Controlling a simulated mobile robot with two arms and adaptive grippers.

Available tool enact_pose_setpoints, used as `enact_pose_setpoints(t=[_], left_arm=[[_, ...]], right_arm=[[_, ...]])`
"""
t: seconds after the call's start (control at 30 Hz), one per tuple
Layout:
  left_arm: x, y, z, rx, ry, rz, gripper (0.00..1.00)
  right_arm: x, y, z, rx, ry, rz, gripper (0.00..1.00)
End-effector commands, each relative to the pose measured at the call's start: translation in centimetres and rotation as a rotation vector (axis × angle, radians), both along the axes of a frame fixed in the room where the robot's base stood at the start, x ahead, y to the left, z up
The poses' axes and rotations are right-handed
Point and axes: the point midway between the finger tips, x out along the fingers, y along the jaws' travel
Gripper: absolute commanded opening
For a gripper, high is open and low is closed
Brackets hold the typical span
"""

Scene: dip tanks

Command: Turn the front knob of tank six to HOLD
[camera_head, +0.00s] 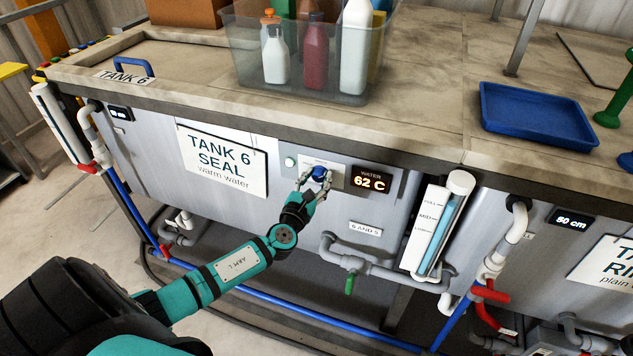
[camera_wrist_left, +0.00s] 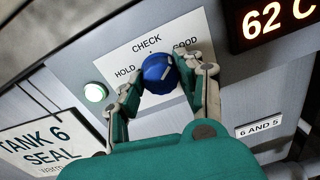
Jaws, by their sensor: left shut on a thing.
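Tank six's front panel (camera_head: 390,212) carries a sign reading TANK 6 SEAL, warm water (camera_head: 222,158). The round blue knob (camera_wrist_left: 159,73) sits on a white plate (camera_wrist_left: 125,60) lettered HOLD at left, CHECK at top and GOOD at right. My left gripper (camera_head: 318,178) is shut on the knob, one finger on each side in the left wrist view (camera_wrist_left: 160,82). A light edge shows at the knob's upper right, towards GOOD, but I cannot tell its exact setting. The fingers hide the knob's sides. My right gripper is not in view.
A green-white lamp (camera_wrist_left: 95,92) is left of the plate, and a display reading 62 C (camera_head: 370,180) is right. A level gauge (camera_head: 437,225) and pipes stand farther right. A clear bin of bottles (camera_head: 350,92) and a blue tray (camera_head: 538,115) are on the top.

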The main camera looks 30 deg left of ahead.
Motion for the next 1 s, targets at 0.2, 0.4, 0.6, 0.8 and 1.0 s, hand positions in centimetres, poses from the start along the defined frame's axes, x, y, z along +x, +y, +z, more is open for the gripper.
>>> enact_pose_setpoints(t=[0.2, 0.4, 0.6, 0.8, 1.0], left_arm=[[0.0, 0.0, -0.4, -0.177, -0.044, 0.0, 0.05], [0.0, 0.0, -0.4, -0.364, -0.088, 0.0, 0.05], [0.0, 0.1, -0.4, -0.551, -0.132, 0.0, 0.05], [-0.1, 0.1, -0.4, -0.735, -0.176, 0.002, 0.05], [-0.1, 0.1, -0.4, -0.92, -0.221, 0.001, 0.05]], right_arm=[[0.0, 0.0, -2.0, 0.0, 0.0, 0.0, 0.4], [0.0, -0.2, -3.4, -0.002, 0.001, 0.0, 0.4], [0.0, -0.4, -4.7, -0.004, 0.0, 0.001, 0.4], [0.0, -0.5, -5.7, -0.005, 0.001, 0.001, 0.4], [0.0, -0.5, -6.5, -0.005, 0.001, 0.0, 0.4]])
